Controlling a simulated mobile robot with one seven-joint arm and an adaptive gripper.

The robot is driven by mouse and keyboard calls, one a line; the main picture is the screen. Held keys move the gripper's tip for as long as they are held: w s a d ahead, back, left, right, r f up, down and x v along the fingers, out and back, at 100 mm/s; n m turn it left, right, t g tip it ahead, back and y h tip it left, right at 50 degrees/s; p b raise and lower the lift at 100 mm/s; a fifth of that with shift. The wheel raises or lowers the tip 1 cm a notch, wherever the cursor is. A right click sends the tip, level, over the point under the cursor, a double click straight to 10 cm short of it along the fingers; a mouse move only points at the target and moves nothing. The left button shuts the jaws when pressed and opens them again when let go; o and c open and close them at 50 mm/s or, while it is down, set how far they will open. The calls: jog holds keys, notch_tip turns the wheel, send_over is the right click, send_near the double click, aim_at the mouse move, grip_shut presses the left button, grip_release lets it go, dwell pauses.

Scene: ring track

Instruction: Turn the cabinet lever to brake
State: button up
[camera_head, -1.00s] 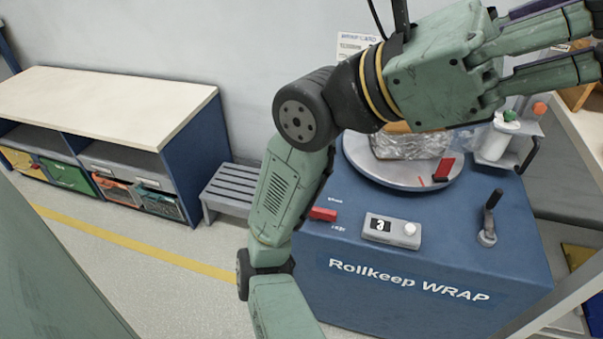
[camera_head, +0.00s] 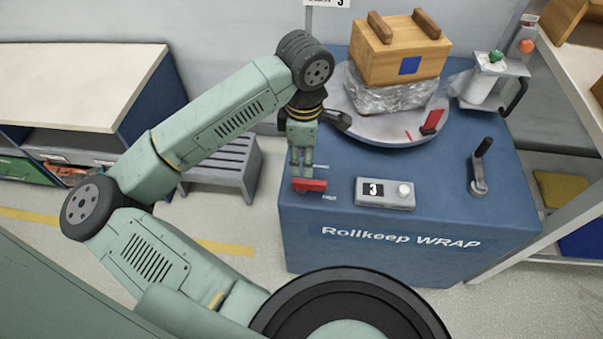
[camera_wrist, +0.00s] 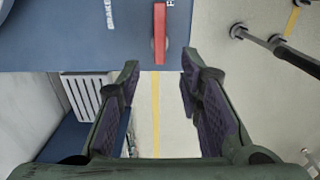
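The red cabinet lever (camera_head: 309,184) sits at the left front edge of the blue Rollkeep WRAP cabinet (camera_head: 400,262), with small white labels above and below it. In the wrist view the lever (camera_wrist: 160,34) lies ahead, with "BRAKE" lettering to its left and a cut-off label starting with F to its right. My gripper (camera_head: 302,168) points down at the lever from above. In the wrist view my gripper (camera_wrist: 159,68) is open, its two fingers apart and empty, with the lever in line with the gap between them. Contact cannot be told.
A counter box (camera_head: 385,193) showing 3 stands right of the lever, with a crank (camera_head: 479,170) farther right. Behind is a turntable (camera_head: 385,132) bearing a wrapped load and wooden box (camera_head: 398,55). A grey step stool (camera_head: 222,162) stands left of the cabinet.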

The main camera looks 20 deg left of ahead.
aim_at(304, 181)
notch_tip(304, 181, down, 8)
jog(key=shift+f+p, duration=0.25)
jog(key=shift+p, duration=0.45)
jog(key=shift+c, duration=0.5)
grip_shut()
